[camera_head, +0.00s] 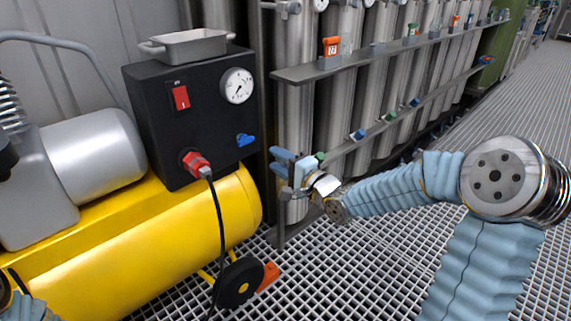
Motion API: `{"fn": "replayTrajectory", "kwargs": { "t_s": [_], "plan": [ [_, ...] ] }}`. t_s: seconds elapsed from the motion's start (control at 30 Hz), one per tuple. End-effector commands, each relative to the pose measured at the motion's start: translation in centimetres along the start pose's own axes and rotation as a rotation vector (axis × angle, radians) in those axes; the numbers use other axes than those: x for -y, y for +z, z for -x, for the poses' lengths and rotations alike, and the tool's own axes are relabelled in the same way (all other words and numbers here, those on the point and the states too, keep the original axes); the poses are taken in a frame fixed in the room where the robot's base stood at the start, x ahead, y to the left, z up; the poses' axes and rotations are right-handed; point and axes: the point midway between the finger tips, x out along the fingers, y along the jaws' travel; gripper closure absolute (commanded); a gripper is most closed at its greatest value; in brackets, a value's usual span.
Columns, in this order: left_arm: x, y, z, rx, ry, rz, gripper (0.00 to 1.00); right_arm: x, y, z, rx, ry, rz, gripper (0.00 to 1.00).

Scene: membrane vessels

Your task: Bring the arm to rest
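My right arm (400,186) comes in from the right, in a blue ribbed sleeve, and reaches left across the picture. Its gripper (277,162) is in front of the lower end of the vessel rack, to the right of the black control box. Its two blue fingers point left and look spread apart, with nothing seen between them. I cannot tell whether it touches the rack. Only a bit of my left arm (28,308) shows in the bottom left corner; its gripper is out of view.
A yellow compressor tank (150,255) on wheels stands at left. Above it is a black control box (150,95) with a red switch (181,97), a gauge (237,86), a blue valve (245,140) and a grey tray (190,46). Steel vessels (335,100) line the back. Grating floor (350,270) is open.

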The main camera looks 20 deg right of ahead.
Motion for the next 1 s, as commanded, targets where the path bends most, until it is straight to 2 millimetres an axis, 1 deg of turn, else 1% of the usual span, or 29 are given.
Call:
{"fn": "replayTrajectory", "kwargs": {
  "t_s": [0.03, 0.1, 0.23, 0.67, 0.77, 0.83, 0.87, 0.97, 1.0],
  "plan": [
    [-0.1, 0.0, 0.2, 0.000, 0.000, 0.000, 0.61, 0.1, -0.1, 0.9, -0.003, 0.001, 0.003, 0.61],
    [-0.1, 0.0, 0.2, -0.001, -0.001, 0.000, 0.61, 0.1, -0.1, 1.7, -0.002, 0.001, 0.002, 0.61],
    [-0.1, 0.0, 0.3, -0.001, -0.001, 0.000, 0.61, 0.0, 0.0, 2.5, 0.000, 0.000, 0.000, 0.61],
    [-0.1, 0.0, 0.3, -0.001, -0.001, 0.000, 0.61, 0.0, 0.0, 2.6, 0.000, -0.001, 0.000, 0.61],
    [-0.1, 0.0, 0.4, -0.001, -0.001, 0.000, 0.61, -0.7, 0.1, 2.5, -0.002, 0.016, 0.003, 0.61],
    [-0.3, 0.0, 0.7, 0.000, 0.000, -0.001, 0.61, -2.6, 0.4, 2.2, -0.006, 0.064, 0.020, 0.61],
    [-0.4, 0.0, 0.9, 0.001, 0.001, -0.001, 0.61, -3.9, 0.7, 2.0, -0.006, 0.096, 0.033, 0.61],
    [-0.8, 0.1, 1.6, 0.003, 0.003, -0.004, 0.61, -10.1, 2.6, 1.9, 0.017, 0.263, 0.105, 0.61],
    [-1.0, 0.1, 1.9, 0.004, 0.004, -0.005, 0.61, -13.2, 4.0, 2.2, 0.045, 0.348, 0.146, 0.61]
  ]
}}
